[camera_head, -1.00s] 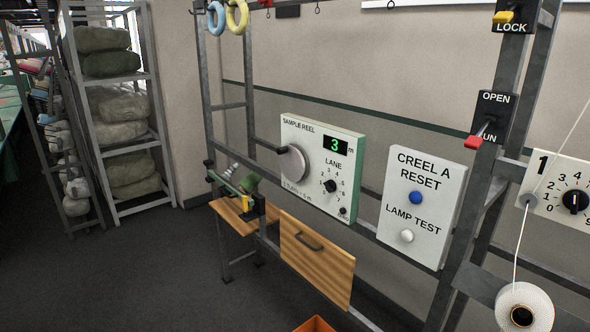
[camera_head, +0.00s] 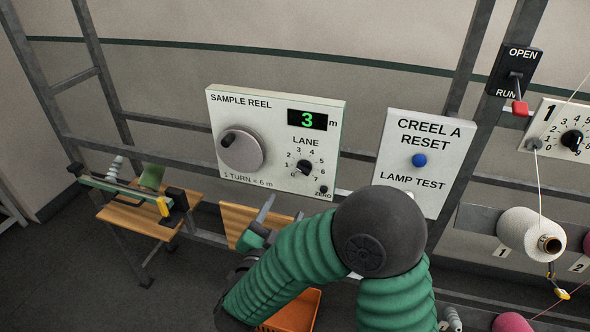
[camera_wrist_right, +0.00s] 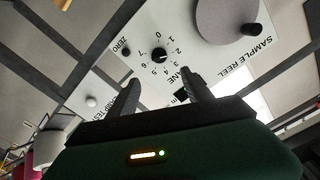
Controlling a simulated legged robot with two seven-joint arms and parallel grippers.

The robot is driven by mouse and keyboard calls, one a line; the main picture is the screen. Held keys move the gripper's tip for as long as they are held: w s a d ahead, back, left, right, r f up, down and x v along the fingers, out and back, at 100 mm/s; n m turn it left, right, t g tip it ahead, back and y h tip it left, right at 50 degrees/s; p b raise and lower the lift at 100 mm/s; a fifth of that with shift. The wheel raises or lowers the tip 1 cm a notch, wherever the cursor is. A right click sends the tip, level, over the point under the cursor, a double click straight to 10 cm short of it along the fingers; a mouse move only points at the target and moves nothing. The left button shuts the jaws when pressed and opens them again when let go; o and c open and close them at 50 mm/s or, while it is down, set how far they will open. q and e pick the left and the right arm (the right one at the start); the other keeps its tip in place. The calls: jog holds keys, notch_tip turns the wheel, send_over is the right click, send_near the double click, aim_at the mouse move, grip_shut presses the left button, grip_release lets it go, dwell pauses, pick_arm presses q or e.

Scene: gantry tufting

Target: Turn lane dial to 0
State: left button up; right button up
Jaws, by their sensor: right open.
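The lane dial (camera_head: 305,167) is a small black knob on the white sample reel panel (camera_head: 265,185), ringed by numbers from 0 to 7. I cannot tell for sure which number its pointer marks. My right gripper (camera_head: 270,215) is below the panel in the head view, partly hidden by my green arm. In the right wrist view my right gripper (camera_wrist_right: 160,82) is open and empty, its two fingers pointing toward the panel. The lane dial (camera_wrist_right: 159,54) appears beyond and between the fingertips, apart from them. My left gripper is not in view.
A large grey crank wheel (camera_head: 240,150) is left of the dial, and a small zero button (camera_head: 323,189) is at its lower right. The Creel A panel (camera_head: 425,150) stands to the right. A wooden drawer front (camera_head: 236,222) and orange bin (camera_head: 300,308) are below.

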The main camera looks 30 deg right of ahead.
jog(key=p, duration=0.2)
send_near(302, 172)
jog(key=d, duration=0.3)
jog(key=w+d, duration=0.1)
jog(key=w+d+p, duration=0.1)
jog(key=w, duration=0.1)
jog(key=w+d+p, duration=0.1)
jog(key=w, duration=0.1)
jog(key=shift+w+r, duration=0.25)
jog(key=shift+w, duration=0.15)
jog(key=shift+d, duration=0.4)
jog(key=shift+d+f, duration=0.1)
jog(key=shift+d, duration=0.35)
jog(key=c, duration=0.4)
jog(key=shift+c, duration=1.3)
jog(key=shift+a+f, duration=0.15)
jog(key=shift+a, duration=0.15)
grip_shut()
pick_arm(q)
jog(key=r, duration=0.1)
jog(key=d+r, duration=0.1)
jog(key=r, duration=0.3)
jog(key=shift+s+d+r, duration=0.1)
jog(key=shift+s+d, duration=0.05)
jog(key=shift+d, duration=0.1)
